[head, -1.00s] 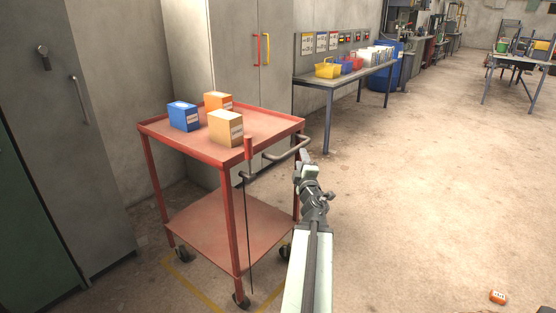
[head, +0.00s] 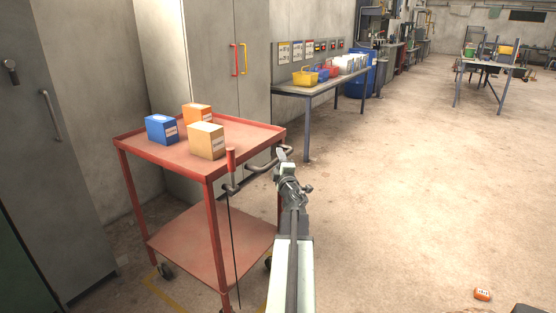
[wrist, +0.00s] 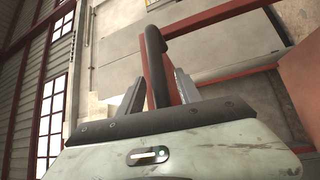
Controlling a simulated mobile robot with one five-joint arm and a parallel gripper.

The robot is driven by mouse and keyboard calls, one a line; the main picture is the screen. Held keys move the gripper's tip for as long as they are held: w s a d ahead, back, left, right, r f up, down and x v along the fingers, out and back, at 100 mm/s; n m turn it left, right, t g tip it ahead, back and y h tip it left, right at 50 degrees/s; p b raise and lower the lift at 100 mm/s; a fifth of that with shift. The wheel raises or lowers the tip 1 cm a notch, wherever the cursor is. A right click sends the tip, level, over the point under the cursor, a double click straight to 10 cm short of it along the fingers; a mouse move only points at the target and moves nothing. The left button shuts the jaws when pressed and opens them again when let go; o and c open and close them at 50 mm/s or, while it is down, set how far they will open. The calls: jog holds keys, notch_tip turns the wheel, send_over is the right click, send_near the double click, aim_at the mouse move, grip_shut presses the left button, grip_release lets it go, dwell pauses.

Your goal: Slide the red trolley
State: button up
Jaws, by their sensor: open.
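The red trolley (head: 213,235) stands left of centre in the head view, with a top tray, a lower shelf and dark castors. Its grey-brown handle (head: 262,165) sticks out from the right side of the top. My gripper (head: 284,156) is at the outer end of this handle. In the wrist view the handle's dark bar (wrist: 155,62) rises between the two fingers of my gripper (wrist: 158,90), which are apart. I cannot tell whether either finger touches the bar.
A blue box (head: 161,130), an orange box (head: 197,113) and a tan box (head: 206,141) stand on the tray. Grey cabinets (head: 205,60) stand behind and left. A bench (head: 315,90) with bins is beyond. An orange device (head: 482,294) lies on the otherwise open floor at right.

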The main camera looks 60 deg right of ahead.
grip_shut()
jog(key=shift+a, duration=0.1)
dwell(1.2)
